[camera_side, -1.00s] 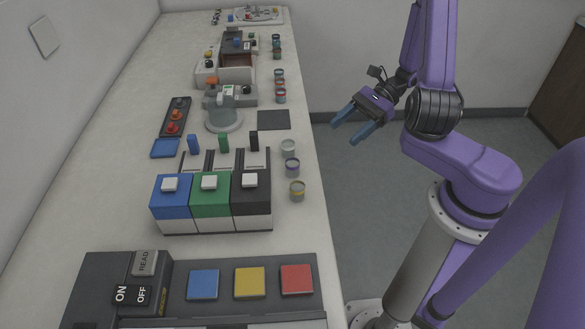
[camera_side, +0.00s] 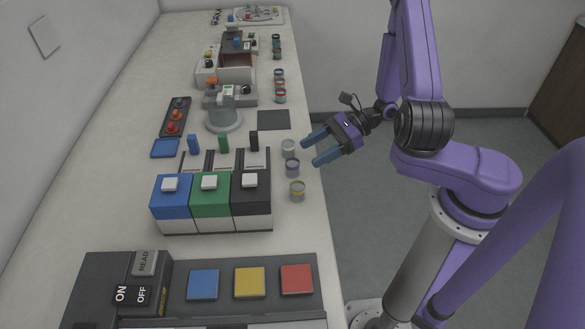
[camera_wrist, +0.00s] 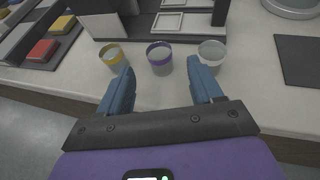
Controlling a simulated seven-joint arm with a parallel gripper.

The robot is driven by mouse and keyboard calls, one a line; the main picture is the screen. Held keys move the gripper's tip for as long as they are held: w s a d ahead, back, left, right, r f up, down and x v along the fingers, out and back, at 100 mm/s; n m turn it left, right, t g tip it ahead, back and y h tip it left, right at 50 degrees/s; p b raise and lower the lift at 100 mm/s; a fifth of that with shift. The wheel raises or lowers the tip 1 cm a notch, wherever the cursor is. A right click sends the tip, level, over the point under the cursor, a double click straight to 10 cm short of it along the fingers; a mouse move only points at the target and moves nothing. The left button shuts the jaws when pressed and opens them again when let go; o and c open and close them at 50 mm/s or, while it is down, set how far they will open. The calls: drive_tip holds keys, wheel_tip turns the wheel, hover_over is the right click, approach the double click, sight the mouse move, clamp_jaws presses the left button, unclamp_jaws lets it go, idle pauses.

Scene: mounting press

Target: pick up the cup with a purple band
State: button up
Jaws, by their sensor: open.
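The cup with a purple band (camera_side: 292,168) stands upright near the bench's right edge in the side view, between a cup with a yellow band (camera_side: 297,191) and a plain pale cup (camera_side: 288,148). In the wrist view the purple-banded cup (camera_wrist: 159,58) is the middle one of the three, ahead of and between my fingertips in the picture. My gripper (camera_side: 318,148) is open and empty, close to the bench edge beside the cups. In the wrist view my gripper's fingers (camera_wrist: 158,78) are spread apart. I see no contact with any cup.
A block with blue, green and black sections (camera_side: 210,205) stands left of the cups. A dark flat pad (camera_side: 274,119) lies beyond them, and more banded cups (camera_side: 280,90) stand farther along the edge. A panel with coloured buttons (camera_side: 250,282) is at the near end.

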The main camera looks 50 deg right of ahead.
sight(287, 166)
drive_tip(key=shift+r+x, duration=0.15)
drive_tip(key=shift+x, duration=1.55)
drive_tip(key=shift+r+x, duration=0.15)
drive_tip(key=shift+x, duration=1.55)
drive_tip(key=shift+a, duration=0.15)
drive_tip(key=c, duration=1)
